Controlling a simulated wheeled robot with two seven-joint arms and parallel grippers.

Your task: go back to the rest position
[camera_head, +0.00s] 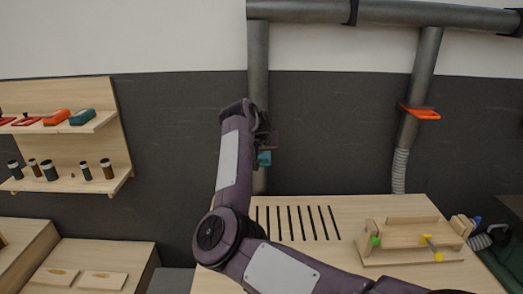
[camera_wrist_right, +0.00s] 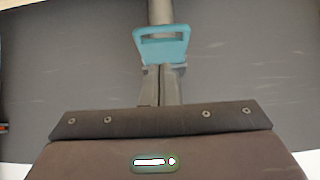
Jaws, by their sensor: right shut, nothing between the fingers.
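My right arm (camera_head: 232,160) comes in from the lower right and rises in front of the grey wall. Its gripper is mostly hidden behind the wrist in the head view. In the right wrist view the two dark fingers of my right gripper (camera_wrist_right: 160,72) are together, with nothing between them. A teal gate handle (camera_wrist_right: 162,46) on the vertical pipe is just beyond the fingertips; I cannot tell whether they touch. It also shows in the head view (camera_head: 264,158), right of the wrist. My left gripper is not in view.
An orange gate (camera_head: 421,113) sits on the right pipe (camera_head: 424,65). Below is a wooden bench (camera_head: 340,207) with slots and a wooden jig (camera_head: 410,243). A wooden shelf (camera_head: 122,150) with tools and small jars is at the left.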

